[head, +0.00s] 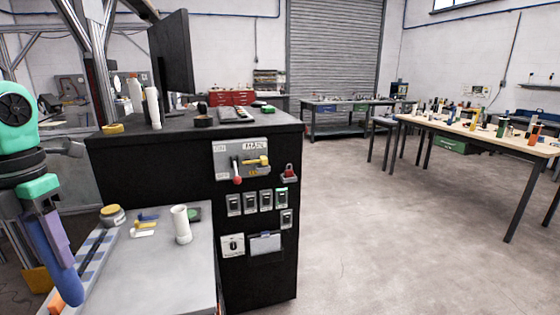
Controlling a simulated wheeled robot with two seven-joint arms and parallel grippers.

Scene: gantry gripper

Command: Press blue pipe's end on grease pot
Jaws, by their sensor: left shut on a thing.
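My left gripper (42,208) comes in from the left edge and is shut on the blue pipe (62,275). The pipe hangs down from it, slightly tilted, with its rounded lower end over the left side of the grey table. A small round pot with a yellowish lid (112,214), likely the grease pot, stands on the table to the right of the pipe. The pipe's end appears apart from the pot. My right gripper is not in view.
A white cylinder (181,224) stands upright on the grey table (160,270), right of the pot. A small blue item and a yellow item (144,225) lie between them. A black cabinet (255,250) with switches rises behind. The table's front middle is clear.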

